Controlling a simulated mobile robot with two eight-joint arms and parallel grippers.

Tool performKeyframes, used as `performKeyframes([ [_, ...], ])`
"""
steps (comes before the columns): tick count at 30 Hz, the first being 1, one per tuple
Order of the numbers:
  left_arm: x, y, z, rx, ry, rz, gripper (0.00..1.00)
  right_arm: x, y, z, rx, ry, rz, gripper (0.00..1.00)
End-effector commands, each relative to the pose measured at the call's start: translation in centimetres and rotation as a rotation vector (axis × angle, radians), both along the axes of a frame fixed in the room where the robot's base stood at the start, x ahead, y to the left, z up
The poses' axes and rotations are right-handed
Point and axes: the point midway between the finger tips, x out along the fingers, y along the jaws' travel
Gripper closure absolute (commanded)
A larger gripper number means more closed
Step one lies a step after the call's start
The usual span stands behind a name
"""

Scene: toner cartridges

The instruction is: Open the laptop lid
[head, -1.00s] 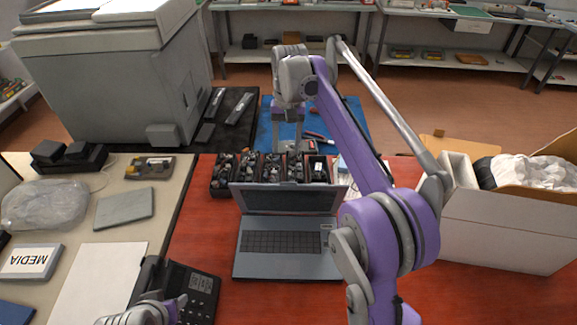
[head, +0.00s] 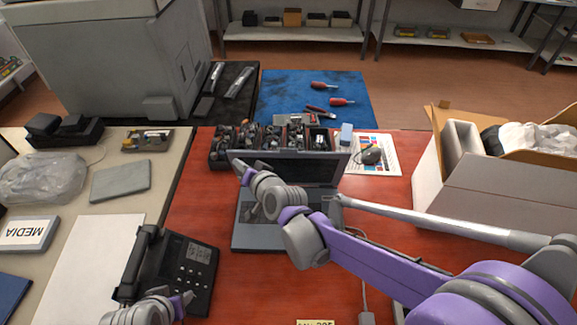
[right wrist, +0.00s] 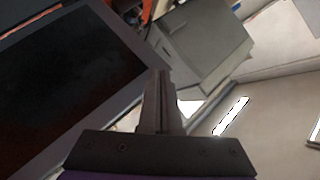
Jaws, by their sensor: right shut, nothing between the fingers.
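The laptop (head: 258,240) stands on the red table top with its lid (head: 318,172) raised and the dark screen facing me. My arm hides much of the keyboard. In the right wrist view the shut fingers (right wrist: 163,88) point past the dark screen (right wrist: 70,70), which fills the left side; I cannot tell whether they touch it. My left gripper (head: 184,299) is low at the left, near the phone; its fingers are unclear.
A black desk phone (head: 185,265) stands left of the laptop. Black trays (head: 222,150) of parts sit behind the lid. A mouse (head: 371,156) lies on a printed sheet behind right. A large white box (head: 480,190) stands at the right.

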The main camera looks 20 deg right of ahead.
Motion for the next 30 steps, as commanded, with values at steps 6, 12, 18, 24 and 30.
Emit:
performKeyframes([
  [6,-1.1,0.0,-3.9,0.0,0.02,0.0,0.5,-4.6,-0.3,-2.0,0.404,-0.318,-0.24,1.0],
  [12,-1.4,0.0,-5.8,0.0,0.028,0.0,0.5,-10.8,-5.4,-2.9,0.684,-0.51,-0.483,1.0],
  [18,-1.5,0.0,-6.3,0.0,0.03,0.0,0.5,-14.2,-8.5,-3.5,0.794,-0.585,-0.609,1.0],
  [24,-1.4,0.0,-5.5,0.0,0.027,0.0,0.5,-12.8,-9.4,-2.8,0.801,-0.596,-0.625,1.0],
  [30,-1.1,0.0,-4.0,0.0,0.021,0.0,0.5,-9.0,-10.5,-1.5,0.799,-0.597,-0.625,1.0],
])
